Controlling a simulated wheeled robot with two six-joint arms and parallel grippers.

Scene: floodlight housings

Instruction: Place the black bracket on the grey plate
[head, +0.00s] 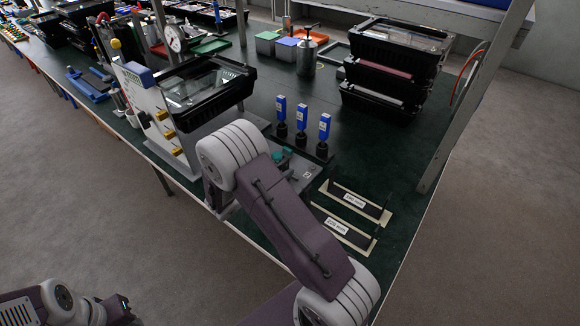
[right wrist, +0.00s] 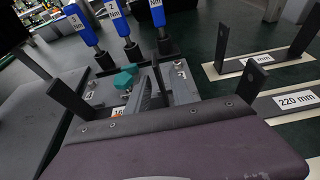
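A black bracket (head: 373,209) with upright ends lies on a cream-framed mat, right of my right arm; it also shows in the right wrist view (right wrist: 237,68). A second dark strip (head: 356,237), labelled 220 mm in the wrist view, lies on the nearer mat. The grey plate (head: 302,166) is partly behind my right arm; the wrist view shows it (right wrist: 183,84) with teal clamp parts and a dark upright piece. My right gripper (right wrist: 155,78) appears open and empty, fingers wide apart, before the plate. My left gripper (head: 124,308) is low left, its fingers unclear.
Several blue-handled tools (head: 301,113) stand in a rack behind the plate. Stacked black crates (head: 395,62) stand at the back right, near a metal post (head: 462,110). A black tray (head: 205,88) is at the left. Green tabletop between rack and crates is free.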

